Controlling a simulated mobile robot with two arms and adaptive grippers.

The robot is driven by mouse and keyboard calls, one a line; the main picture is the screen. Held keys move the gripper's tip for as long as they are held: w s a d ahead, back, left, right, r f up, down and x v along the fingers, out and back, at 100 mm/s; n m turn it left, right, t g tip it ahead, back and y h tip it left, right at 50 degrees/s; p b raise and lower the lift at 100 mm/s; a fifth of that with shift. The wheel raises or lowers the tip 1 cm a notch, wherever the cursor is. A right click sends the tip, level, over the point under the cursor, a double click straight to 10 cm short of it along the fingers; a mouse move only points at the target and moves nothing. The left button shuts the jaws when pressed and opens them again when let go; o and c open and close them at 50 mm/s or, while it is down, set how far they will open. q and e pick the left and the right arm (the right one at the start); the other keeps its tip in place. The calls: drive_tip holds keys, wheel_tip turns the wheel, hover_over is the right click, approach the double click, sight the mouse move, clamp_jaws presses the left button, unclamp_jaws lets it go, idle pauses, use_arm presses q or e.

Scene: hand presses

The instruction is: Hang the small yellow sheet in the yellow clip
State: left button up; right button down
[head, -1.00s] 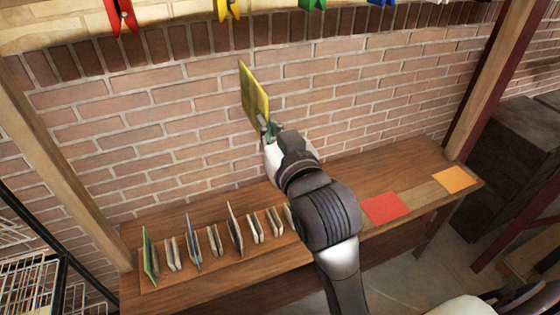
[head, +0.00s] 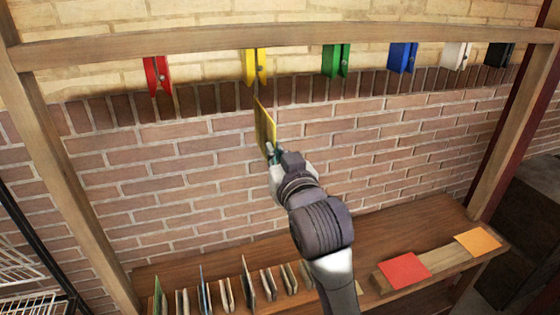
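The small yellow sheet (head: 264,127) is upright, seen nearly edge-on, in the middle of the head view. My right gripper (head: 272,152) is shut on its lower end. The yellow clip (head: 256,66) hangs from the wooden beam, just above the sheet's top edge in the picture. A narrow gap shows between sheet and clip; I cannot tell their difference in depth. My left gripper is not in view.
Red (head: 157,75), green (head: 336,60), blue (head: 403,57), white and black clips hang along the beam (head: 200,45). Below, a wooden bench holds a rack of upright sheets (head: 245,283), plus a red sheet (head: 404,270) and an orange sheet (head: 478,242) lying flat.

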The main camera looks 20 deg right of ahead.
sight(268, 126)
drive_tip(key=w, duration=0.4)
drive_tip(key=shift+w+r, duration=0.4)
drive_tip(key=shift+w, duration=0.05)
drive_tip(key=shift+r, duration=1.2)
drive_tip(key=shift+r, duration=0.15)
drive_tip(key=shift+r, duration=2.1)
drive_tip(key=c, duration=1)
unclamp_jaws()
